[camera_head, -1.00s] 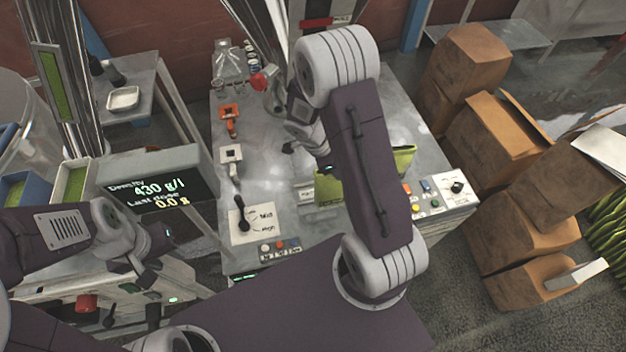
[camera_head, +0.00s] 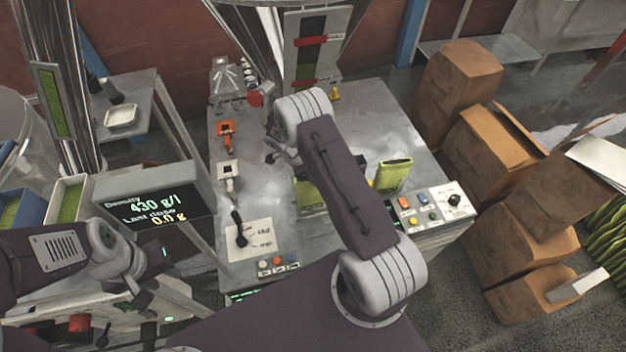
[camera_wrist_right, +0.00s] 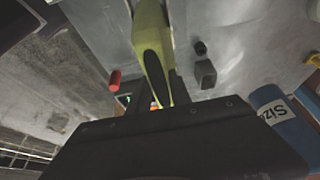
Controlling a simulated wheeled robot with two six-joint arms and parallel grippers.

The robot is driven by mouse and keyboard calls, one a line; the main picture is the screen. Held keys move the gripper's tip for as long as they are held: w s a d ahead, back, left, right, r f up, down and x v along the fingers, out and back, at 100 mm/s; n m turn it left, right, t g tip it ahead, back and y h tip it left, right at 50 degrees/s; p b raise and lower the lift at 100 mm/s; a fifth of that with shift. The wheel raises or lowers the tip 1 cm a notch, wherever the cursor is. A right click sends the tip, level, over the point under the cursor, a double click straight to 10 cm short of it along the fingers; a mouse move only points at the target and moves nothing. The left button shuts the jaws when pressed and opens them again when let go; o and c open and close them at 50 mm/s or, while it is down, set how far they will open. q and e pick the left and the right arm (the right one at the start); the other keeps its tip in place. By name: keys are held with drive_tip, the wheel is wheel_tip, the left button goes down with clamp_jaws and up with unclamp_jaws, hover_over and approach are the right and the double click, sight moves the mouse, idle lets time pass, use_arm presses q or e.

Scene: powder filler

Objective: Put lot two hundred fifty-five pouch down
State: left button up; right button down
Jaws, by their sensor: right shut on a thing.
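In the right wrist view, a yellow-green pouch (camera_wrist_right: 149,30) with a dark patch stands out from between the fingers of my right gripper (camera_wrist_right: 154,92), which is shut on it. In the head view my right arm hides most of that gripper. No lot number is readable. My left gripper (camera_head: 140,290) is low at the left, its fingers unclear.
A button panel (camera_head: 432,208) sits at the table's right edge. Orange (camera_head: 226,135) and white (camera_head: 228,172) fittings and a lever plate (camera_head: 247,240) line the left. A density display (camera_head: 155,200) stands further left. Brown sacks (camera_head: 460,75) are stacked at right.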

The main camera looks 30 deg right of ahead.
drive_tip(key=shift+f, duration=0.6)
drive_tip(key=shift+w+r, duration=0.1)
drive_tip(key=shift+f, duration=0.2)
use_arm(q)
drive_tip(key=shift+f, duration=0.45)
use_arm(e)
drive_tip(key=c, duration=1.2)
unclamp_jaws()
drive_tip(key=shift+r, duration=0.1)
